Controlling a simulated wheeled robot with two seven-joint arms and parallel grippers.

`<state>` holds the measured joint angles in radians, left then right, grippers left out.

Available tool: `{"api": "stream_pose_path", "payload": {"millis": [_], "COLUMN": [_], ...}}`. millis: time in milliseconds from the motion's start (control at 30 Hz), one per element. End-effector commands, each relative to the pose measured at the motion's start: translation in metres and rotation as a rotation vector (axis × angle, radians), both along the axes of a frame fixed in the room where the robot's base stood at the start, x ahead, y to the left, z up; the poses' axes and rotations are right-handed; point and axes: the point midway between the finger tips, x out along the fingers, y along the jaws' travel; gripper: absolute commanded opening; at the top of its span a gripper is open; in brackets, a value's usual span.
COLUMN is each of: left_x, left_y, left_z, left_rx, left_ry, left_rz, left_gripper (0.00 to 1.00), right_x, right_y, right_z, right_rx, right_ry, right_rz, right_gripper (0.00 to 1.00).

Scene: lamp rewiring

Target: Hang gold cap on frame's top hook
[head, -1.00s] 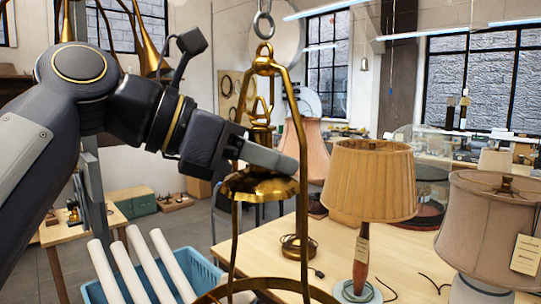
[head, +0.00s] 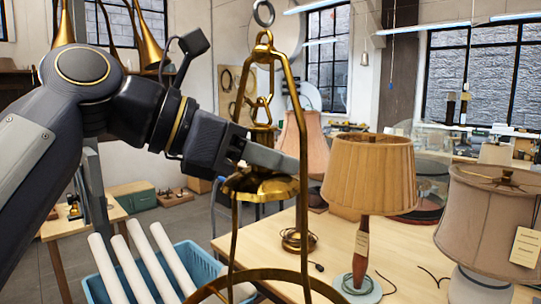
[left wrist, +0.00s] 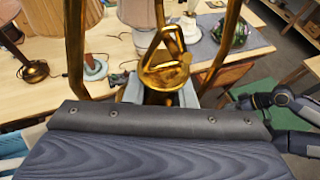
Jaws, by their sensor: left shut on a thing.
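The brass frame (head: 304,140) hangs from a grey ring (head: 263,13), with its top hook (head: 268,58) inside the peak. My left gripper (head: 272,156) is shut on the gold cap (head: 260,186), between the frame's two side rods. The cap is roughly upright, with its flared skirt below the fingers and its loop (head: 262,108) above them. The loop is just under the top hook; I cannot tell whether they are linked. In the left wrist view the cap (left wrist: 165,72) and its loop show close in front. Dark parts of my right arm (left wrist: 292,112) show there; its jaws are unclear.
Lamps with a pleated tan shade (head: 370,175) and a beige shade (head: 490,222) stand on the wooden table (head: 335,240) at the right. A blue crate (head: 205,265) with several white tubes is below left. The frame's rods closely flank my gripper.

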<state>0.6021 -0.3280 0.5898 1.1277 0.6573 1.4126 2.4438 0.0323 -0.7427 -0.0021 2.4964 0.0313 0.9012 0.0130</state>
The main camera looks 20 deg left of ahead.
Motion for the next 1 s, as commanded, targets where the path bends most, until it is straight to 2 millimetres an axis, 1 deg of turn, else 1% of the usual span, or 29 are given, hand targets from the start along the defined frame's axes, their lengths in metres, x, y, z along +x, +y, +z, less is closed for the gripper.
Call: {"api": "stream_pose_path", "payload": {"millis": [100,133,300,567,667,1000], "left_x": [0.0,0.0,0.0,0.0,-0.005,-0.04], "left_y": [0.0,0.0,0.0,0.0,0.005,0.04], "left_z": [0.0,0.0,0.0,0.0,0.003,0.025], "left_rx": [-0.001,-0.001,0.0,0.0,-0.001,-0.002], "left_ry": [-0.001,-0.001,0.0,0.0,-0.001,-0.002], "left_rz": [0.0,0.0,0.0,0.0,0.0,-0.001], "left_gripper": [0.0,0.27,0.49,0.49,0.49,0.49], "right_x": [0.0,0.0,0.0,0.0,0.0,0.0], "right_y": [0.0,0.0,0.0,0.0,0.0,0.0], "right_z": [0.0,0.0,0.0,0.0,-0.001,-0.002], "right_rx": [0.0,0.0,0.0,0.0,0.0,0.0], "right_ry": [0.0,0.0,0.0,0.0,0.0,0.0], "right_rz": [0.0,0.0,0.0,0.0,0.0,0.0], "right_gripper": [0.43,0.43,0.43,0.43,0.43,0.43]}}
